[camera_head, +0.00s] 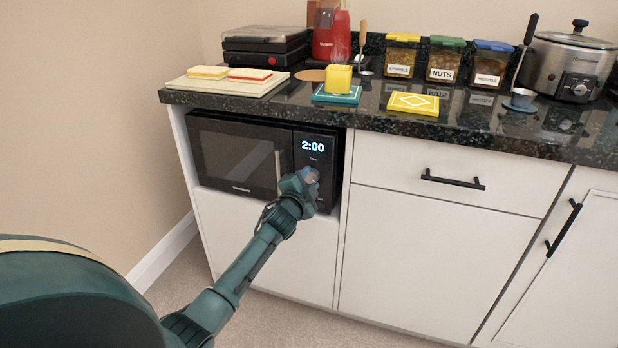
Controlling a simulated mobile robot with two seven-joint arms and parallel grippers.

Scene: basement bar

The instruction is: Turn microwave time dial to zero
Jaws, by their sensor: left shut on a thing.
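The black microwave (238,155) sits in an open bay under the dark countertop. Its lit display (313,146) reads 2:00. My left gripper (306,178) is at the control panel, just below the display. It is shut on the time dial (312,175), of which only a small part shows beside the gripper. The gripper and wrist hide most of the dial and part of the lower panel. The microwave door is closed, with a vertical handle (278,172) left of the gripper. My right gripper is not in view.
The countertop (480,125) overhangs the microwave. On it stand a yellow cup (339,79), labelled jars (445,60) and a slow cooker (570,65). White cabinets with black handles (452,180) lie to the right. The floor in front is clear.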

